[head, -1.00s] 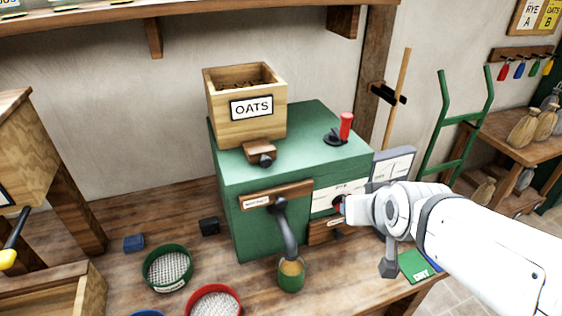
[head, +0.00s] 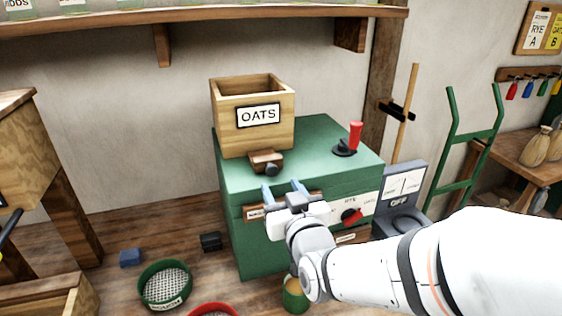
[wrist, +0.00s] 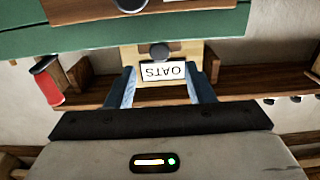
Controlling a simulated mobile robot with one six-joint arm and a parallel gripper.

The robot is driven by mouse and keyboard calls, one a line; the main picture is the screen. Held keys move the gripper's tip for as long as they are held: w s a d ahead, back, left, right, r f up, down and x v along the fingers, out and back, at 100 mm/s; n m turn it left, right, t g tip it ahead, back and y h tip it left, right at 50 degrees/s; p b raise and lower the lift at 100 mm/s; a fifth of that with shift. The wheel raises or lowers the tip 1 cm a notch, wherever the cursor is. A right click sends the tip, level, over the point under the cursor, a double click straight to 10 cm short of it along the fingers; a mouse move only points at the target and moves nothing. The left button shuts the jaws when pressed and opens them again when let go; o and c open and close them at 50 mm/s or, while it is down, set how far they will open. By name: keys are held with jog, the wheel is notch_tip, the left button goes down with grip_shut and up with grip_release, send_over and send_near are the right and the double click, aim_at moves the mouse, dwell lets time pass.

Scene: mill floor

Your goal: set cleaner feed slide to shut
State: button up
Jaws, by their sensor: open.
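At the hopper's foot is the feed slide, a small wooden block with a dark round knob (head: 271,170). I cannot tell its setting. My gripper (head: 284,190) is open and empty, in front of the machine's upper front edge, below and short of the knob. In the wrist view the picture is upside down; the knob (wrist: 160,51) shows beyond and between the open fingers (wrist: 161,92), apart from them.
A red-handled lever (head: 354,137) stands on the machine's top right. A green sieve (head: 165,285) and a blue block (head: 130,258) lie left. A shelf (head: 200,20) runs above.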

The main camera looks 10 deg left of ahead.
aim_at(272, 173)
jog(key=shift+w+a+r+p, duration=0.25)
jog(key=shift+w+p, duration=0.15)
jog(key=shift+p, duration=0.65)
jog(key=shift+w+a+f+p, duration=0.15)
jog(key=shift+w+p, duration=0.15)
jog(key=shift+p, duration=0.1)
jog(key=shift+p+x, duration=0.45)
jog(key=shift+x, duration=1.85)
jog(key=shift+f, duration=0.15)
grip_shut()
